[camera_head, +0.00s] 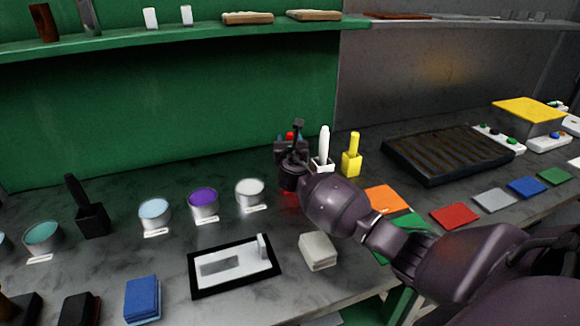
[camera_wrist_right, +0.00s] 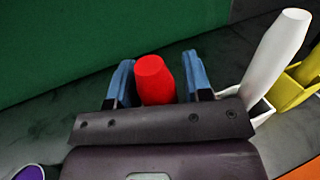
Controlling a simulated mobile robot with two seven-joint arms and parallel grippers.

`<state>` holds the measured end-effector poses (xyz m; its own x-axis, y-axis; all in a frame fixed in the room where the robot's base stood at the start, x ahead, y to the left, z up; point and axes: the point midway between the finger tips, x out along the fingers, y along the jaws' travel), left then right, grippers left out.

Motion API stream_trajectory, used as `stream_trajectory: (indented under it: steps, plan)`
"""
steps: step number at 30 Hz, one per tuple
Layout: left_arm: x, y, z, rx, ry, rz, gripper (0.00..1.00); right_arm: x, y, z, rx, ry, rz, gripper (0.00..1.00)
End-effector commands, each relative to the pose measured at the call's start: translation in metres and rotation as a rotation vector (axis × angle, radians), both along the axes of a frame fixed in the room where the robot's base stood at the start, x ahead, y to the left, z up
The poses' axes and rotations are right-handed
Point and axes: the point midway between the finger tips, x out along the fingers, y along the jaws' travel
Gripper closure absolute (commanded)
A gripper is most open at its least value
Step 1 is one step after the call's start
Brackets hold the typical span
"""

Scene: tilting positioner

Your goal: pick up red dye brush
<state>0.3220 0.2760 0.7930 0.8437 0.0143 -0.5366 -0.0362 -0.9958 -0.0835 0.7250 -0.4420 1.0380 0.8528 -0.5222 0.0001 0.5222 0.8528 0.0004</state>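The red dye brush (camera_wrist_right: 155,80) stands upright, its red handle showing between the two blue fingers of my right gripper (camera_wrist_right: 157,88) in the right wrist view. The fingers stand on either side of the handle, with a small gap visible on the right side, so the gripper looks open around it. In the head view my right gripper (camera_head: 291,150) hides most of the brush; only a bit of red (camera_head: 290,136) shows at the top. The brush's lower end is hidden. My left gripper is not in view.
A white brush (camera_head: 324,148) stands close to the right of the gripper, with a yellow brush (camera_head: 352,156) beyond it. A black brush (camera_head: 90,212) and several dye cups stand to the left. The green wall (camera_head: 180,110) is close behind.

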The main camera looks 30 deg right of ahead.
Motion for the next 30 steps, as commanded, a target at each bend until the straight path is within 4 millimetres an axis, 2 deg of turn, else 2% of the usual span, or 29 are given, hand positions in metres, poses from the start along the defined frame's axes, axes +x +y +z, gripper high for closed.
stream_trajectory:
  steps: [1, 8, 15, 20, 26, 30]
  plan:
    - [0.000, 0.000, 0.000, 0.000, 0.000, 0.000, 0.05, 0.000, 0.000, 0.000, 0.000, 0.000, 0.000, 0.62]
    - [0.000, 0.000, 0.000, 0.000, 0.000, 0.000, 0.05, 0.000, 0.000, 0.000, 0.000, 0.000, 0.000, 0.96]
    - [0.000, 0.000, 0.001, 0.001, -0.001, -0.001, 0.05, 0.000, 0.000, 0.001, -0.001, -0.001, 0.000, 0.96]
    - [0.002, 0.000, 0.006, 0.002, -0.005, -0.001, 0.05, 0.000, 0.000, 0.015, -0.001, -0.004, 0.000, 0.96]
    - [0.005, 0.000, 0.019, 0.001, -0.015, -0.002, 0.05, 0.000, 0.000, 0.056, -0.003, -0.006, 0.001, 0.96]
    - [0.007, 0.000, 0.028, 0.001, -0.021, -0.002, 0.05, 0.000, 0.000, 0.093, -0.003, -0.006, 0.002, 0.96]
